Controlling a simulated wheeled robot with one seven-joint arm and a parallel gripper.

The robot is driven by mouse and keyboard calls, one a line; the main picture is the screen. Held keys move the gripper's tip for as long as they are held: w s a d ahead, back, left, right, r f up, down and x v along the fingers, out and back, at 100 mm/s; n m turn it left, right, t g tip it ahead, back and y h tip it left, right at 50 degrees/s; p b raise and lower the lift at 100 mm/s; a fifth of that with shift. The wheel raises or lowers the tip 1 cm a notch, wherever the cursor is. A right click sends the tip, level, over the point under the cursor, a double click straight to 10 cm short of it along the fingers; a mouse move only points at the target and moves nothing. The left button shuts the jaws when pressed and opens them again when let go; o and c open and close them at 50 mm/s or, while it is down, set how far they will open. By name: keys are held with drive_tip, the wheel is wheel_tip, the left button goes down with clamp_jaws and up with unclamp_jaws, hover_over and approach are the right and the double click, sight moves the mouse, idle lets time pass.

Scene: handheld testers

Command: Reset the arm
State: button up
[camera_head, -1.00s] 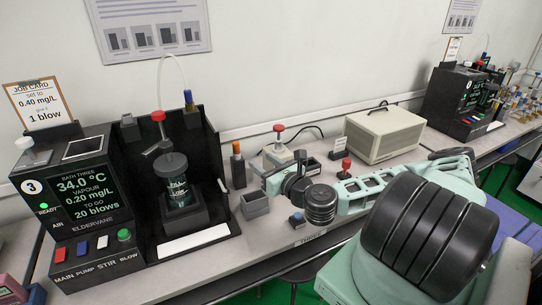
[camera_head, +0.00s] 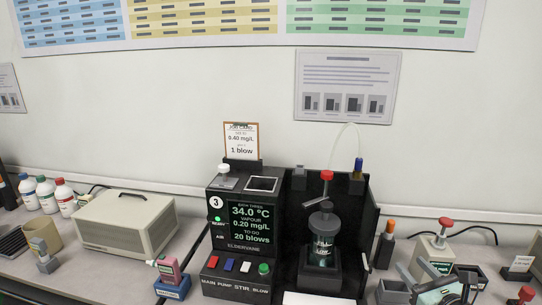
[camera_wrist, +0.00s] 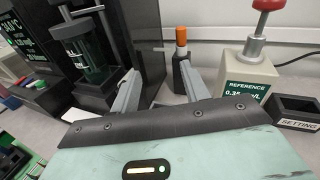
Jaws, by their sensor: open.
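My gripper (camera_wrist: 162,88) shows in the wrist view with its two grey fingers apart and nothing between them. An orange-capped black bottle (camera_wrist: 182,70) stands beyond the fingers, near the right one, with no clear contact. To the left is the bath tester with its dark jar (camera_wrist: 88,58). In the head view the same tester (camera_head: 237,230) reads 34.0 °C, 0.20 mg/L and 20 blows to go, with a green light at READY. Part of my teal arm shows at the lower right edge of that view; the fingertips cannot be made out there.
A reference block (camera_wrist: 243,82) with a red knob stands right of my gripper, with a dark setting tray (camera_wrist: 297,110) beside it. In the head view a beige box (camera_head: 125,222), white bottles (camera_head: 46,193) and a pink handheld tester (camera_head: 170,275) are left of the bath tester.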

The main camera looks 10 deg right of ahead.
drive_tip(key=s+a+f+n+g+y, duration=0.35)
drive_tip(key=a+n+g, duration=0.35)
drive_tip(key=n, duration=0.4)
drive_tip(key=s+a+f+n+g+y, duration=0.3)
drive_tip(key=s+a+n+g, duration=0.35)
drive_tip(key=n, duration=0.55)
drive_tip(key=s+a+r+n+g+h, duration=0.1)
drive_tip(key=s+a+r+n+h, duration=0.1)
drive_tip(key=s+a+r+n, duration=0.2)
drive_tip(key=s+a+r+n+g+h, duration=0.1)
drive_tip(key=s+a+r+n, duration=0.3)
drive_tip(key=r+n, duration=0.4)
drive_tip(key=s+a+r+n+g+h, duration=0.2)
drive_tip(key=s+a+r+n+h, duration=0.2)
drive_tip(key=r, duration=0.5)
drive_tip(key=n, duration=0.2)
drive_tip(key=shift+r+n, duration=0.25)
drive_tip(key=shift+n, duration=0.15)
